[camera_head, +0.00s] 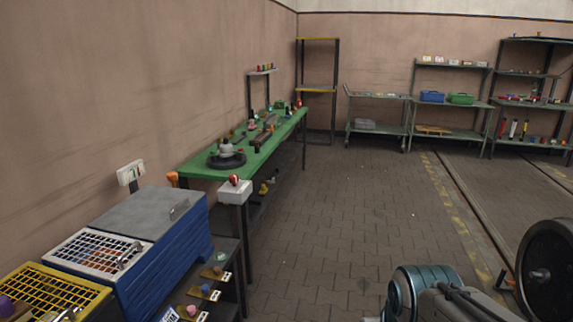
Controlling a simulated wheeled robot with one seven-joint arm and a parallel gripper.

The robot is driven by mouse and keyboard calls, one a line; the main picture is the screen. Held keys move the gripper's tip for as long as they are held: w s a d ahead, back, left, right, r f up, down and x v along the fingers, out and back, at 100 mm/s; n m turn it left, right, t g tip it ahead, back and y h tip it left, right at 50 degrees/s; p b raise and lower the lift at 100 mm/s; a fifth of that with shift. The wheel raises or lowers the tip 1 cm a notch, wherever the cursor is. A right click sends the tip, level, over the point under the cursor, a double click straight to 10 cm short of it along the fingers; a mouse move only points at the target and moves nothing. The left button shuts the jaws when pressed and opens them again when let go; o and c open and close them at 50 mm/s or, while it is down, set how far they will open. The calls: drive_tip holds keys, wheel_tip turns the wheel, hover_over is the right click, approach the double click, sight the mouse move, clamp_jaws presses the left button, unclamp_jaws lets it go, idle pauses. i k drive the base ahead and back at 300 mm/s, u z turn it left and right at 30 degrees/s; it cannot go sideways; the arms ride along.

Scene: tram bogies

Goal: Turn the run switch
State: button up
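A white box with a red knob (234,181) on top stands at the near end of the green bench, right of the blue cabinet. It may be the run switch, but no readable label confirms this. A small white panel (130,173) with coloured marks is on the left wall; its details are too small to tell. Part of my arm shows at the bottom right, far from both. My gripper's fingers are not in view.
Shelves (450,101) stand at the back. A black wheel (548,268) is at right. The middle floor is clear.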

sight(234, 178)
drive_tip(key=z, duration=0.4)
drive_tip(key=i, duration=1.6)
drive_tip(key=u, duration=0.3)
drive_tip(key=i, duration=1.15)
drive_tip(key=u, duration=1.55)
drive_tip(key=i, duration=0.65)
drive_tip(key=u, duration=0.55)
